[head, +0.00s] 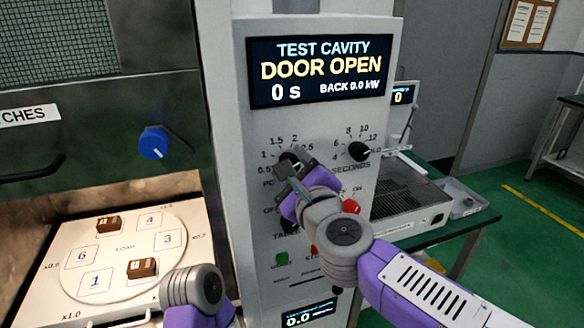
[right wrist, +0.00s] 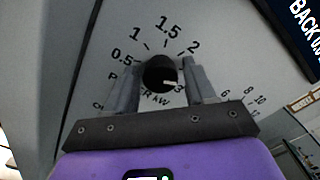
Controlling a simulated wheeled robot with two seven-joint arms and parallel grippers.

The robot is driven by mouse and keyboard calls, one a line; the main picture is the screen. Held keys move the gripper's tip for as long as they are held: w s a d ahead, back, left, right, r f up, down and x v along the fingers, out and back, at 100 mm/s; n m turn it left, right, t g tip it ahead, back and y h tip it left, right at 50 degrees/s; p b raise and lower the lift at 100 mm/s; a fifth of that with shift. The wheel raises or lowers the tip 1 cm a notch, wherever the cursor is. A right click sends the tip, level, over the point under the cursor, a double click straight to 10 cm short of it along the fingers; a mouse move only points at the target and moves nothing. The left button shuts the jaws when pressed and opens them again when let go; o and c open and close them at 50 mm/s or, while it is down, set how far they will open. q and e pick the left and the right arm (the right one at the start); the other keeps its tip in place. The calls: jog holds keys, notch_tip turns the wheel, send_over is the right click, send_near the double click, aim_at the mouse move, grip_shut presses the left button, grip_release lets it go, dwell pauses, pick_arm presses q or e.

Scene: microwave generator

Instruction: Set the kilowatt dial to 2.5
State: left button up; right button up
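The kilowatt dial (right wrist: 160,73) is a round black knob on the grey panel, with a white pointer mark. In the right wrist view the mark points right and slightly down, near the 3; the 2.5 label is hidden behind a finger there. In the head view the dial (head: 288,163) is partly covered by my right gripper (head: 292,172). My right gripper's fingers (right wrist: 162,80) stand on either side of the dial, close against it, and look shut on it. My left arm shows at the bottom of the head view, but its gripper is out of view.
The seconds knob (head: 360,151) sits to the right of the dial. A display (head: 318,72) above reads DOOR OPEN, 0 s, BACK 0.0 kW. Green (head: 281,259) and red buttons are below. The open cavity at left holds a round plate (head: 122,284) with two brown blocks.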

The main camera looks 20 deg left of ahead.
jog(key=shift+o, duration=0.7)
jog(key=v, duration=0.7)
jog(key=shift+s+d, duration=0.2)
jog(key=shift+s, duration=0.05)
